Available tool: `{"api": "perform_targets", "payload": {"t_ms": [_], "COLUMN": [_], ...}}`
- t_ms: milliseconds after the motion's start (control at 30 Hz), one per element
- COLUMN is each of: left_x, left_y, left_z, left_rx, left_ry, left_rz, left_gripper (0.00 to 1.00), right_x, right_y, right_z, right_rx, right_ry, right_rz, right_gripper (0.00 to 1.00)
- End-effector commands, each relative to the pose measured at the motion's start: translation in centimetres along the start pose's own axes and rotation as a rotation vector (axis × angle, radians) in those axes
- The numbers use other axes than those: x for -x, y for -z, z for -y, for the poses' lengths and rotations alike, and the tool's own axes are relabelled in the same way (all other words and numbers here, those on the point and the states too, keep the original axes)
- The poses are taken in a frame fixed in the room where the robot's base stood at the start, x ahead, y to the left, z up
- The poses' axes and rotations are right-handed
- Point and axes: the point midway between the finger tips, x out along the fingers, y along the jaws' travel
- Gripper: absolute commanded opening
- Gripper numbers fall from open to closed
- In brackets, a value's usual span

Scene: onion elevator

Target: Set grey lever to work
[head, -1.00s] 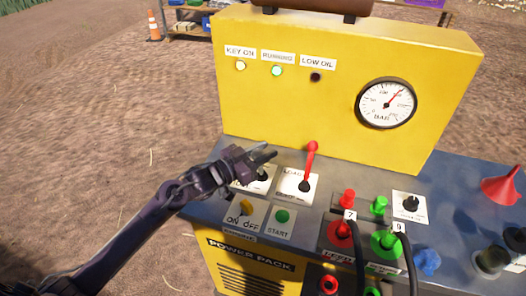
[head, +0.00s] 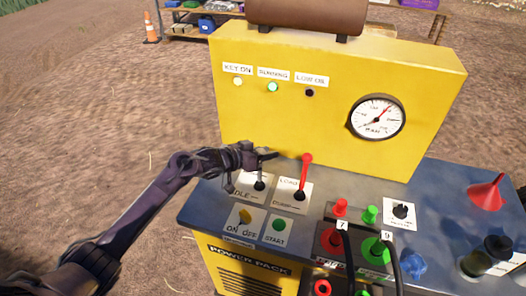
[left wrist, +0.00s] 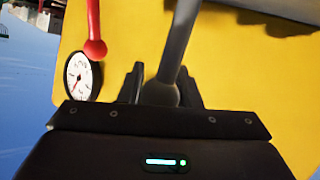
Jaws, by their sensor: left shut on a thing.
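The grey lever (left wrist: 181,45) shows in the left wrist view, running up from between my left fingers, with its rounded knob in their grip. In the head view, its dark base (head: 260,185) stands on the white plate marked "IDLE". The rest of the lever is mostly hidden there by my left gripper (head: 264,156). My left gripper, also in the left wrist view (left wrist: 160,90), is shut on the lever's knob above the plate. My right gripper is not in view.
The red lever (head: 304,175) stands upright close to the right of my left gripper. The yellow panel (head: 290,125) rises behind, with a gauge (head: 377,117) and the green "RUNNING" lamp (head: 272,87) lit. The yellow key switch (head: 245,217) and green start button (head: 278,225) lie in front.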

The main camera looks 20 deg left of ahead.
Motion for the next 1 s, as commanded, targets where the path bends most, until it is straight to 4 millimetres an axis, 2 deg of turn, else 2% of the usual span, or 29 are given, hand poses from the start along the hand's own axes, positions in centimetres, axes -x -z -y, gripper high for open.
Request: {"api": "perform_targets", "payload": {"t_ms": [33,400,933,967,1000], "left_x": [-0.3,-2.0,-2.2,-2.2,-2.2], "left_y": [0.7,0.5,0.5,0.5,0.5], "left_z": [0.3,1.5,1.7,1.7,1.7], "left_rx": [0.017,0.110,0.124,0.124,0.123], "left_ry": [0.002,0.005,0.007,0.007,0.007], "left_rz": [0.022,0.152,0.171,0.171,0.171], "left_gripper": [0.00,0.00,0.00,0.34,0.39], "right_x": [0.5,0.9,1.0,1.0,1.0], "right_y": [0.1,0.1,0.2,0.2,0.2], "right_z": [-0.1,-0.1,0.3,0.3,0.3], "right_rx": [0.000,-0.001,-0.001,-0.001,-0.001], "right_ry": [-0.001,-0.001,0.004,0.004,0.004], "right_rz": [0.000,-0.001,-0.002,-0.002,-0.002], "right_gripper": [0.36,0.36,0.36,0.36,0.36]}}
